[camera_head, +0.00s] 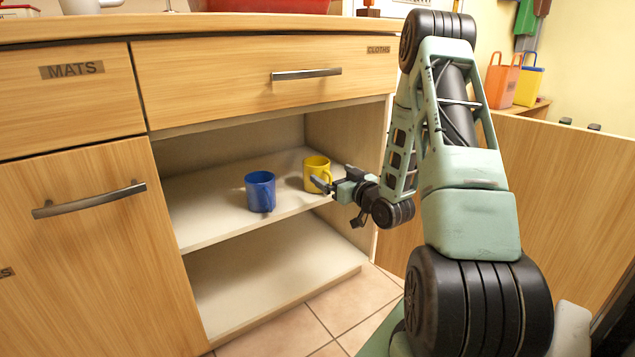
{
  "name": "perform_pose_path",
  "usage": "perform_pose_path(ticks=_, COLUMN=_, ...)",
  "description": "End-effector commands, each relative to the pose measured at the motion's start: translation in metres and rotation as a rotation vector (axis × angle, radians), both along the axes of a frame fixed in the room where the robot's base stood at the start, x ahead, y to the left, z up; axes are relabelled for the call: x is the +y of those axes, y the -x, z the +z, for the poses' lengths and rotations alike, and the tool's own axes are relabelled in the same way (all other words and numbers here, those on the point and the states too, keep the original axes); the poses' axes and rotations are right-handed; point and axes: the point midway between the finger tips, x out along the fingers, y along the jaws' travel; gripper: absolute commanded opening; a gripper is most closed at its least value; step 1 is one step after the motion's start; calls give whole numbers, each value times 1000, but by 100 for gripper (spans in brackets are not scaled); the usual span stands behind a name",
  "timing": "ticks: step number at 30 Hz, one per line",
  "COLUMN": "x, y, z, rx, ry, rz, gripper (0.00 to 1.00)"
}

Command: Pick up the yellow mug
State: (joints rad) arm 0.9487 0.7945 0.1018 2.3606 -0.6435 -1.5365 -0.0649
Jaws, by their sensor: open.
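The yellow mug (316,169) stands upright on the upper shelf of the open cabinet, near the right side. My gripper (322,185) is in front of the mug's lower right side, with its fingers pointing left toward it. The gripper is open, and a finger overlaps the mug in this view. I cannot tell whether it touches the mug. The mug's lower right part is partly hidden by the gripper.
A blue mug (260,191) stands on the same shelf (205,222), left of the yellow mug. The cabinet's right inner wall is close behind my gripper. A drawer (225,80) labelled CLOTHS is above the opening. The lower shelf (270,275) is empty.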

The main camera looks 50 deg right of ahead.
Motion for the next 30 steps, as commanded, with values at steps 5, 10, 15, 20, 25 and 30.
perform_pose_path(ticks=5, x=0, y=-17, z=-1, rx=-2, ry=3, rz=3, gripper=97)
perform_pose_path(ticks=10, x=-4, y=-41, z=1, rx=-3, ry=2, rz=2, gripper=97)
perform_pose_path(ticks=15, x=-6, y=-53, z=3, rx=0, ry=0, rz=1, gripper=97)
perform_pose_path(ticks=20, x=-6, y=-53, z=4, rx=1, ry=-1, rz=1, gripper=97)
perform_pose_path(ticks=25, x=-6, y=-53, z=4, rx=1, ry=0, rz=1, gripper=64)
perform_pose_path(ticks=30, x=-7, y=-53, z=4, rx=-1, ry=0, rz=1, gripper=39)
